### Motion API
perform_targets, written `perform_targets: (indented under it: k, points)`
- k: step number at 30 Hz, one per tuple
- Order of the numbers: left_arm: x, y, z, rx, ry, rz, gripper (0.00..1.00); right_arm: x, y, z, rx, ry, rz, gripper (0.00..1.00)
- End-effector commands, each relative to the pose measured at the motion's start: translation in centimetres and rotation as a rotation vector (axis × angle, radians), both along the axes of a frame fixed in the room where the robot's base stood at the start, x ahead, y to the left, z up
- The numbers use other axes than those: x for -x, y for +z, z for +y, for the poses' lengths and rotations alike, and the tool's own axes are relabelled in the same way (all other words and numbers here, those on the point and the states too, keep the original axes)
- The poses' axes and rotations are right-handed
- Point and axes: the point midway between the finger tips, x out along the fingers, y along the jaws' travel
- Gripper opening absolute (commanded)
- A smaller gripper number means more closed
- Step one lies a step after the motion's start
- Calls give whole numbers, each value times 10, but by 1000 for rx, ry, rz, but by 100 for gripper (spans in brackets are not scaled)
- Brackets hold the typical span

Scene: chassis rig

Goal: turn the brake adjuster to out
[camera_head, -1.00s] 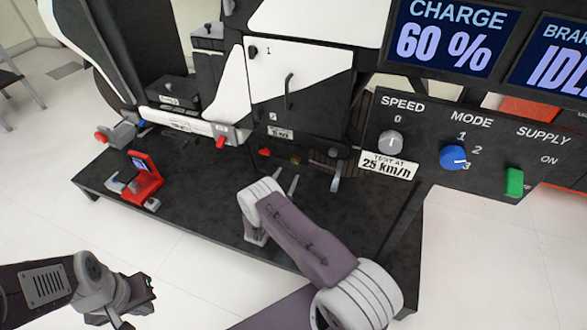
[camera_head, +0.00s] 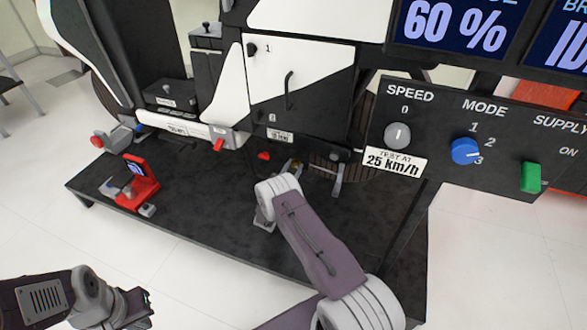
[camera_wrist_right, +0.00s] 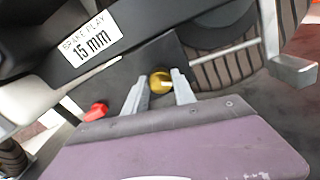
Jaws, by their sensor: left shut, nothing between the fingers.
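A yellow knob, likely the brake adjuster (camera_wrist_right: 160,80), sits low on the dark chassis side near a "15 mm" label (camera_wrist_right: 92,36). The knob also shows partly in the head view (camera_head: 291,165), just beyond my right gripper. My right gripper (camera_wrist_right: 159,82) is open, its two fingers on either side of the knob; I cannot tell whether they touch it. The knob's marking is not readable. My left gripper (camera_head: 142,306) is shut and empty at the lower left, far from the chassis.
A red knob (camera_wrist_right: 96,111) is left of the yellow one. A grey pedal-like bracket (camera_wrist_right: 292,70) stands to the right by the tyre (camera_wrist_right: 225,60). A control panel (camera_head: 480,145) with dials is at the right. A red device (camera_head: 138,182) stands on the dark platform (camera_head: 200,215).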

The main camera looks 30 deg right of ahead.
Motion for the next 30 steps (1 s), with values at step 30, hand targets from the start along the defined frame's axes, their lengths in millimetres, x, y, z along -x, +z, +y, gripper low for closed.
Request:
perform_targets:
  k: [30]
  points:
    - [0, 11, 0, 0, 0, 0, 0, 0, -1, 1, 449, 0, 529, 0]
